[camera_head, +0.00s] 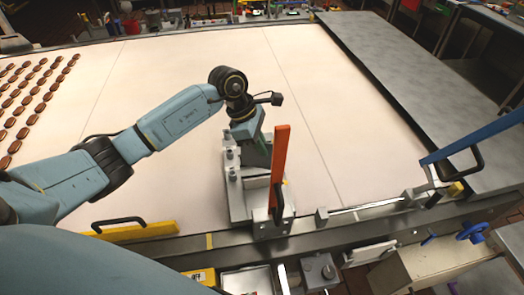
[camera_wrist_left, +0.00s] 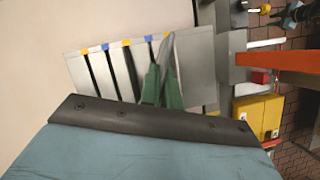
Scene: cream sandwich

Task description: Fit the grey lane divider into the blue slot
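The grey slotted block (camera_head: 237,200) sits at the near edge of the pale belt, under my left gripper. In the left wrist view the slotted block (camera_wrist_left: 200,62) shows several dark slots with yellow and blue marks along their far ends. A thin grey plate, seemingly the lane divider (camera_wrist_left: 168,55), stands between the green fingers of my left gripper (camera_wrist_left: 162,88). The fingers appear closed on it, over the right-hand slots; whether its lower edge is inside a slot cannot be told. In the head view the left gripper (camera_head: 257,150) points down, partly hidden by the orange lever. My right gripper is out of view.
The orange lever (camera_head: 280,160) stands upright just right of the gripper. A blue lever (camera_head: 472,141) and a metal rod (camera_head: 365,208) are farther right. Brown sandwich cookies (camera_head: 38,88) lie in rows at the left. The belt's middle is clear.

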